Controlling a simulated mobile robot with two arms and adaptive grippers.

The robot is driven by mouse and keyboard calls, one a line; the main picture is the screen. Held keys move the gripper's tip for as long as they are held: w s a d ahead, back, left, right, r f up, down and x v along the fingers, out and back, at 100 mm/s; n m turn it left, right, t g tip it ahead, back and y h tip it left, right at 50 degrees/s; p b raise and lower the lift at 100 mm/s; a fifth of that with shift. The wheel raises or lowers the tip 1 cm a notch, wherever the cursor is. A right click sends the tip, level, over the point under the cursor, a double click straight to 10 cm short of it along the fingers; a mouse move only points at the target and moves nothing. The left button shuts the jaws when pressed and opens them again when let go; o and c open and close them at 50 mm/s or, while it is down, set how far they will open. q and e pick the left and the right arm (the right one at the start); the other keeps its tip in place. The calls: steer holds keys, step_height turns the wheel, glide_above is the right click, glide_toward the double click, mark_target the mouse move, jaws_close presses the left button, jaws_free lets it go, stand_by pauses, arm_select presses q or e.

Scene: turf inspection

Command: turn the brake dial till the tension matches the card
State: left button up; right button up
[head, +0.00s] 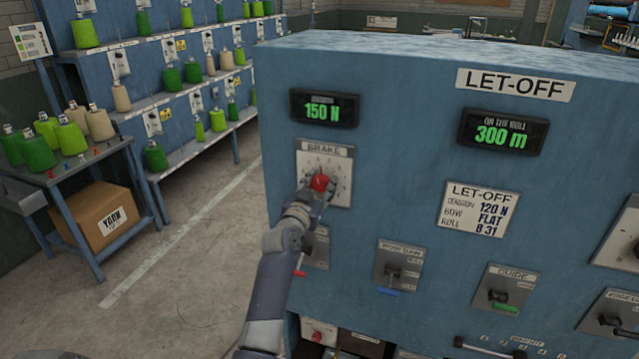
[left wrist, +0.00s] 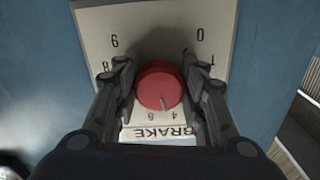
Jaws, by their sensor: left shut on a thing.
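The red brake dial (head: 320,183) sits on a pale plate marked BRAKE (head: 339,160) on the blue machine's front. My left gripper (head: 318,188) is shut on it from the front. In the left wrist view the dial (left wrist: 159,84) lies between the two fingers (left wrist: 158,68); its pointer line is toward the BRAKE lettering, near the 4. Some scale numbers are hidden by the fingers. The tension display (head: 324,108) above reads 150 N in green. The LET-OFF card (head: 479,210) says tension 120 N, bow flat, roll B 31. My right gripper is out of view.
Below the dial are levers with red, blue (head: 388,291) and green (head: 499,305) handles. Another display (head: 503,133) reads 300 m. Shelves (head: 180,95) of green and beige yarn cones and a side table with a box (head: 103,218) stand left, beyond open floor.

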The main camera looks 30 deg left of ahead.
arm_select(q)
steer(key=n+p, duration=0.2)
steer(key=n, duration=0.4)
steer(key=shift+d+r, duration=0.1)
steer(key=n+p, duration=0.1)
steer(key=n, duration=0.5)
steer(key=shift+d, duration=0.1)
stand_by(0.4)
steer(key=o, duration=1.1)
steer(key=shift+c, duration=0.2)
steer(key=v, duration=1.2)
